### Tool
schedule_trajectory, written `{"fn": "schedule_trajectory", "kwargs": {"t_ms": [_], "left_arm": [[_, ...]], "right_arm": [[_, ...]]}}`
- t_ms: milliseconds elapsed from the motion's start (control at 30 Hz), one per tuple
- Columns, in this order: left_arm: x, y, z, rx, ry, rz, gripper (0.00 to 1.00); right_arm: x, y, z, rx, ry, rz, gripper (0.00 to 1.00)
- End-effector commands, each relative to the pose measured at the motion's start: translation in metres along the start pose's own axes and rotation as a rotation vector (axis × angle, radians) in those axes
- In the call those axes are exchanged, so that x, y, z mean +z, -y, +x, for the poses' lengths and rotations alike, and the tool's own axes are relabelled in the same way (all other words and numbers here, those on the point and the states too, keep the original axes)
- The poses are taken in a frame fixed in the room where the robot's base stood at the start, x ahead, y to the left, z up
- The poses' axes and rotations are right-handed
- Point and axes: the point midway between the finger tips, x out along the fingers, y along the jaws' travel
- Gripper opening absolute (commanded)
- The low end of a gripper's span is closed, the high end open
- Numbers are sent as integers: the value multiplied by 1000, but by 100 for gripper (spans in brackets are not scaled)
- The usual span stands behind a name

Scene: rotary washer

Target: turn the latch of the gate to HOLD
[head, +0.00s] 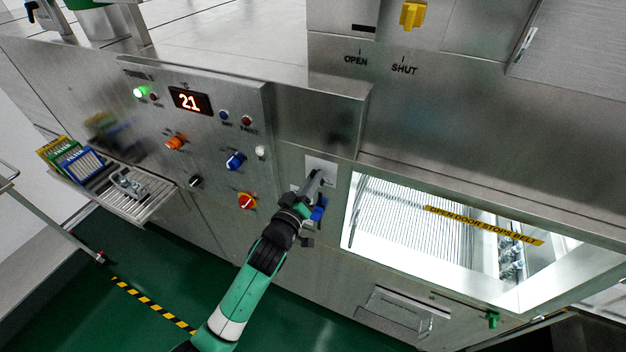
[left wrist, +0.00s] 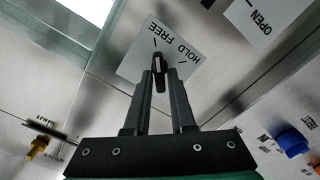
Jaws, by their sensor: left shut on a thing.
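The latch (left wrist: 158,66) is a small dark lever in front of a white plate (left wrist: 140,68) marked HOLD and FREE. My left gripper (left wrist: 158,82) is shut on the latch, with a fingertip on either side of it. I cannot tell which mark the latch points to. In the head view my left gripper (head: 316,180) reaches up to the same plate (head: 322,166), left of the lit window, and hides the latch. The gate itself I cannot make out clearly. My right gripper is not in view.
Left of the gripper is a control panel with a display (head: 190,101), an orange knob (head: 175,143), a blue knob (head: 235,161) and a red-yellow knob (head: 247,201). A blue part (head: 319,210) shows beside my gripper. A yellow handle (head: 412,15) sits above OPEN and SHUT.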

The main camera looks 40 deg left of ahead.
Motion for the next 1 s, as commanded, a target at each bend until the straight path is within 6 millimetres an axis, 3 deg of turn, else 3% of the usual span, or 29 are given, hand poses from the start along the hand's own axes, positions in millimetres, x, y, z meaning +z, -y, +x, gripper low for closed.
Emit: {"fn": "schedule_trajectory", "kwargs": {"t_ms": [467,1000], "left_arm": [[0,-1,0,1,-1,95,0],[0,-4,0,0,-1,554,0]], "right_arm": [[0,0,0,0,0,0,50],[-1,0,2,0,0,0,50]]}}
